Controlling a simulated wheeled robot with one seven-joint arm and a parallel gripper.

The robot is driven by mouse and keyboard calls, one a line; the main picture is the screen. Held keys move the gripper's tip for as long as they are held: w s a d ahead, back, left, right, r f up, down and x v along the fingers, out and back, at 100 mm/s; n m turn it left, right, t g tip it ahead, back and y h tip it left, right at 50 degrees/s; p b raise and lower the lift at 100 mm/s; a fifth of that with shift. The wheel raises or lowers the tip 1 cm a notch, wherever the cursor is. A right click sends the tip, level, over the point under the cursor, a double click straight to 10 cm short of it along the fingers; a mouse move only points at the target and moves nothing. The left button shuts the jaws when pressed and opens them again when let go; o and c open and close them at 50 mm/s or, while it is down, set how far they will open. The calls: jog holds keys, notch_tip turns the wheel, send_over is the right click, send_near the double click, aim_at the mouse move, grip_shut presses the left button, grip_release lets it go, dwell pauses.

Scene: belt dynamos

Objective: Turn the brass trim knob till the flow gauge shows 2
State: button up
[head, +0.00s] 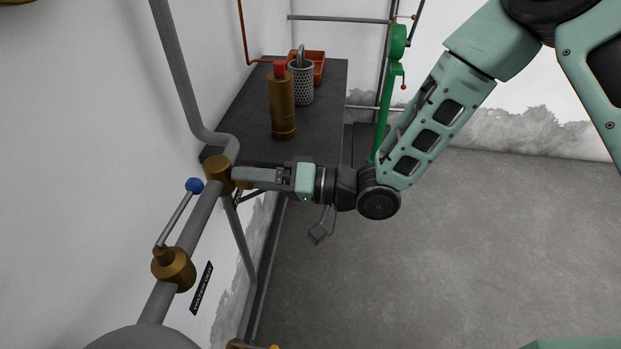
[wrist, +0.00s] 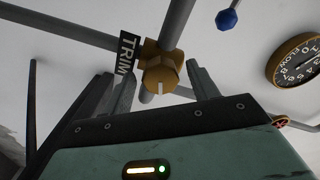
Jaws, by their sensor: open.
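The brass trim knob (wrist: 160,76) has a faceted face with a white pointer mark and sits on a grey pipe beside a black TRIM plate (wrist: 126,53). In the head view, the brass fitting (head: 216,170) is at my fingertips. My gripper (wrist: 161,72) is open, with one finger on each side of the knob in the wrist view. I cannot tell whether the fingers touch it. The flow gauge (wrist: 296,62) is at the right of the wrist view, black-faced with a brass rim, tilted and partly cut off. Its reading is too small to tell.
A lever with a blue ball (head: 194,186) stands on a brass valve (head: 173,268) near my gripper. A dark bench (head: 240,150) behind holds a brass cylinder (head: 282,108), a perforated cup (head: 301,82) and an orange tray (head: 318,66). A green post (head: 386,110) stands behind my arm.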

jog(key=s+d+b, duration=0.1)
jog(key=d+b, duration=0.1)
jog(key=d, duration=1.5)
jog(key=shift+s+d, duration=0.15)
jog(key=shift+d, duration=0.05)
jog(key=s+d+r+h+p, duration=0.1)
jog(key=s+d+r+h, duration=0.1)
jog(key=s+h, duration=0.3)
jog(key=s+d+r+n+h, duration=0.1)
jog(key=s+d+r+h, duration=0.1)
jog(key=s+h, duration=0.3)
jog(key=s+d+r+n+g+h+p, duration=0.1)
jog(key=s+d+r+h, duration=0.2)
jog(key=h, duration=0.4)
jog(key=s+d, duration=0.1)
jog(key=s, duration=0.1)
jog(key=shift+s+p, duration=0.35)
